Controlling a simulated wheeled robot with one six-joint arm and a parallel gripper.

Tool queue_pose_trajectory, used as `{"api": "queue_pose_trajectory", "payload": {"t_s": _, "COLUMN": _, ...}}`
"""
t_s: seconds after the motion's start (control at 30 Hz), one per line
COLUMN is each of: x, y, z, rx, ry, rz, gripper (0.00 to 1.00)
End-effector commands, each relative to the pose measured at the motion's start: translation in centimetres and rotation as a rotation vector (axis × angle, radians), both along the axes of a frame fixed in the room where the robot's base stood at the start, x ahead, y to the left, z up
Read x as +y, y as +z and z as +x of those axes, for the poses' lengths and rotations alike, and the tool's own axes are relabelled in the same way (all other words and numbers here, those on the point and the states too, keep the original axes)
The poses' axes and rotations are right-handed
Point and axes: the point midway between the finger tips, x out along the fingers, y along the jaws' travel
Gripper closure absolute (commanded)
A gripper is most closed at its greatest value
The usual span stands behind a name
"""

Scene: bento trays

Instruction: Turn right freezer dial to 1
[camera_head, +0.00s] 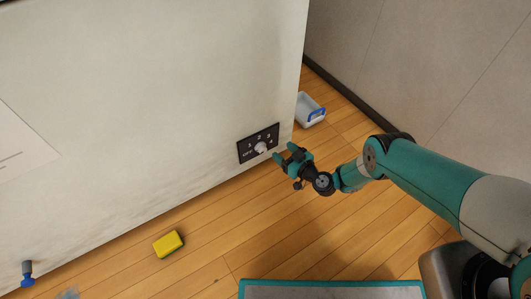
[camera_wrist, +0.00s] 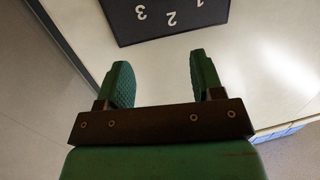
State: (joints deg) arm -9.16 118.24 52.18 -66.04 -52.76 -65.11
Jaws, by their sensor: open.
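The black dial panel (camera_head: 244,157) is on the lower right of the white freezer front in the head view. It is marked OFF, 1, 2 and 3, and a pale round knob (camera_head: 261,148) sits at its lower middle. I cannot tell which mark the knob points to. My gripper (camera_head: 283,152) is open and empty, just right of the panel and apart from the knob. In the wrist view the open fingers of my gripper (camera_wrist: 161,65) point towards the panel (camera_wrist: 165,31), whose numbers appear upside down. The knob does not show there.
The freezer front (camera_head: 150,90) is a broad upright surface. A yellow block (camera_head: 168,244) lies on the wooden floor. A white bin with a blue handle (camera_head: 309,109) stands beyond the freezer's right edge. A blue-footed post (camera_head: 28,274) is at lower left.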

Motion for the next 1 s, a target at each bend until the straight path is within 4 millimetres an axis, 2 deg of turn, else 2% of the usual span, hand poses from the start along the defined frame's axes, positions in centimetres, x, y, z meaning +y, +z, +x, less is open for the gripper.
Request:
{"api": "queue_pose_trajectory", "payload": {"t_s": 0.03, "x": -0.3, "y": -2.1, "z": -2.4, "rx": -0.015, "ry": -0.025, "rz": 0.017, "gripper": 0.39}}
{"api": "queue_pose_trajectory", "payload": {"t_s": 0.2, "x": -1.8, "y": -5.3, "z": -7.6, "rx": -0.068, "ry": -0.110, "rz": 0.056, "gripper": 0.39}}
{"api": "queue_pose_trajectory", "payload": {"t_s": 0.3, "x": -2.4, "y": -6.1, "z": -9.3, "rx": -0.081, "ry": -0.142, "rz": 0.066, "gripper": 0.39}}
{"api": "queue_pose_trajectory", "payload": {"t_s": 0.4, "x": -2.5, "y": -6.5, "z": -9.8, "rx": -0.087, "ry": -0.155, "rz": 0.070, "gripper": 0.39}}
{"api": "queue_pose_trajectory", "payload": {"t_s": 0.57, "x": -1.6, "y": -6.8, "z": -8.4, "rx": -0.090, "ry": -0.155, "rz": 0.070, "gripper": 0.39}}
{"api": "queue_pose_trajectory", "payload": {"t_s": 1.0, "x": 3.5, "y": -7.2, "z": -1.1, "rx": -0.090, "ry": -0.153, "rz": 0.070, "gripper": 0.39}}
